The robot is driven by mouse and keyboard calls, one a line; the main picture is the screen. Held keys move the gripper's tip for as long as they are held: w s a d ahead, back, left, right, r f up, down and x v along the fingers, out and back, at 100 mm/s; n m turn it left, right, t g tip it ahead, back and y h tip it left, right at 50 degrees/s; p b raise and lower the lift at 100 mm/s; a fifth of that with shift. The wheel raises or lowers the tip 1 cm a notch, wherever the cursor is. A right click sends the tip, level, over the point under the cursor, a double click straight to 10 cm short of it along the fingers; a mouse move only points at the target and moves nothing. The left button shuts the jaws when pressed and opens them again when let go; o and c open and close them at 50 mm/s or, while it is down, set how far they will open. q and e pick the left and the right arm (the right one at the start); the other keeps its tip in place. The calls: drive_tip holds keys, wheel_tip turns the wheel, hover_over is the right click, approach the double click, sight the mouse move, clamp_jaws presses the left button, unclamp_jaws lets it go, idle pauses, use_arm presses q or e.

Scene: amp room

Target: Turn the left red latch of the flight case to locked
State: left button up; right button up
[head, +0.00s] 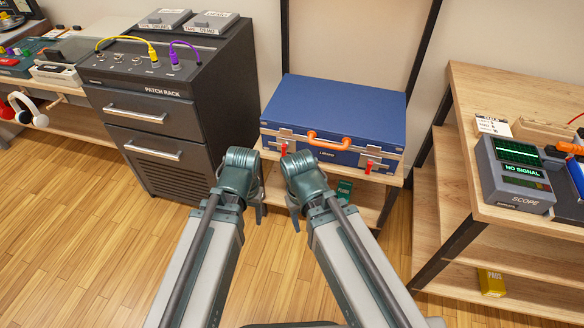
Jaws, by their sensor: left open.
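The blue flight case (335,108) lies closed on a wooden shelf, with an orange handle (328,141) on its front. Its left red latch (284,150) hangs downward on a metal plate at the front left. The right red latch (368,166) also points downward on its own plate. My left gripper (250,200) is open and empty, in front of and left of the case, apart from the left latch. My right gripper (296,212) is lower than the left latch in the picture and close to it in this view. Its fingers are mostly hidden by its wrist.
The dark patch rack (160,105) stands left of the case. The wooden bench (480,110) on the right holds a scope (515,170). A green box (344,188) sits on the lower shelf under the case. The wooden floor (90,240) at left is clear.

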use_arm(q)
wheel_tip(320, 180, down, 22)
drive_tip(key=w+a+n+t+h+b, duration=0.1)
drive_tip(key=w+a+n+b, duration=0.15)
drive_tip(key=b, duration=1.65)
drive_tip(key=n+t+h+b, duration=0.5)
drive_tip(key=n+t+b, duration=0.95)
drive_tip(key=n, duration=1.75)
approach(283, 151)
drive_tip(key=shift+t, duration=0.85)
drive_tip(key=x, duration=0.3)
drive_tip(key=f+p+x, duration=0.1)
drive_tip(key=x, duration=0.5)
drive_tip(key=shift+w+d+f+p, duration=0.15)
drive_tip(key=shift+d+f+p, duration=0.05)
drive_tip(key=shift+f+p, duration=0.1)
